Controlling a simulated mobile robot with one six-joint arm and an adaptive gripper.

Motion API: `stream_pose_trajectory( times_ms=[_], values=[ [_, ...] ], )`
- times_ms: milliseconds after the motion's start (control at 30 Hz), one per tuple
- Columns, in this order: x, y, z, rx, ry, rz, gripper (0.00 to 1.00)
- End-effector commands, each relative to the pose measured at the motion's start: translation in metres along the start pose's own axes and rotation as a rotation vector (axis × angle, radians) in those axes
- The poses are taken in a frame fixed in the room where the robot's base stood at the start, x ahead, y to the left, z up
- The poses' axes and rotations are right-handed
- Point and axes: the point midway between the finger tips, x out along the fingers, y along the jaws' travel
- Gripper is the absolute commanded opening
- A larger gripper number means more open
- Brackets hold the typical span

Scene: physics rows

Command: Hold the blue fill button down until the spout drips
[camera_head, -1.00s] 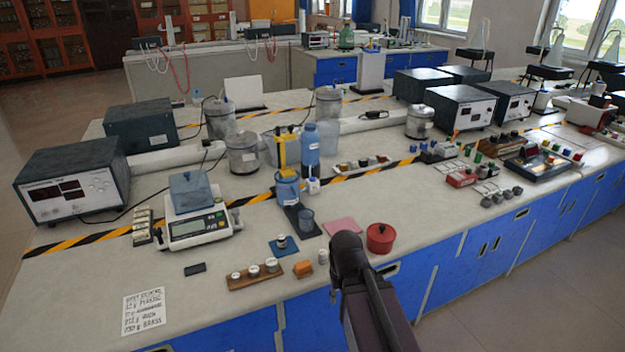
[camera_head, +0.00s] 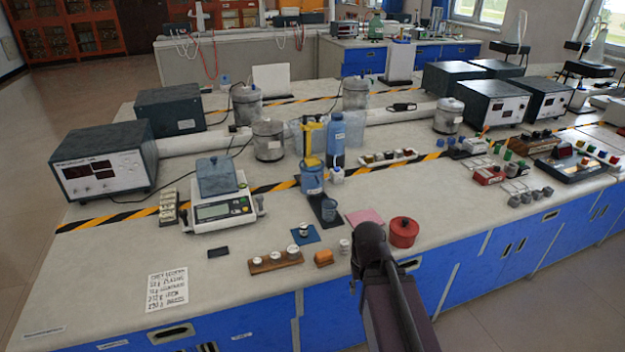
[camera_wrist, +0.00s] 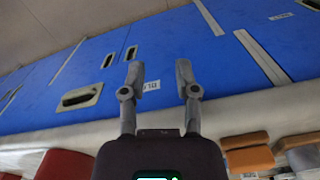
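A blue dispenser (camera_head: 313,178) with a yellow upper part stands in the middle of the bench. A clear bluish cup (camera_head: 329,209) stands on a dark plate just in front of it. I cannot make out the fill button, the spout or any drip at this size. My gripper (camera_wrist: 160,77) is open and empty in the wrist view, over the blue cabinet fronts. In the head view my arm hides its fingers, in front of the bench edge.
A scale (camera_head: 222,210) stands left of the dispenser. The bench front-left has clear room around a paper note (camera_head: 167,289).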

Motion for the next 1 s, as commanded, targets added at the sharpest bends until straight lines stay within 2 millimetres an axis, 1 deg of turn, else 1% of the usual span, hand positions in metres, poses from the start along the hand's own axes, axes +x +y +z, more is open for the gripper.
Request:
stream_pose_trajectory(
  times_ms=[33,67,100,133,1000],
  values=[
    [0.0,0.0,0.0,0.0,0.0,0.0,0.28],
    [0.0,0.0,0.0,0.0,0.0,0.0,0.19],
    [0.0,0.0,0.0,0.0,0.0,0.0,0.07],
    [0.0,0.0,0.0,0.0,0.0,0.0,0.0],
    [0.0,0.0,0.0,0.0,0.0,0.0,0.0]
  ],
)
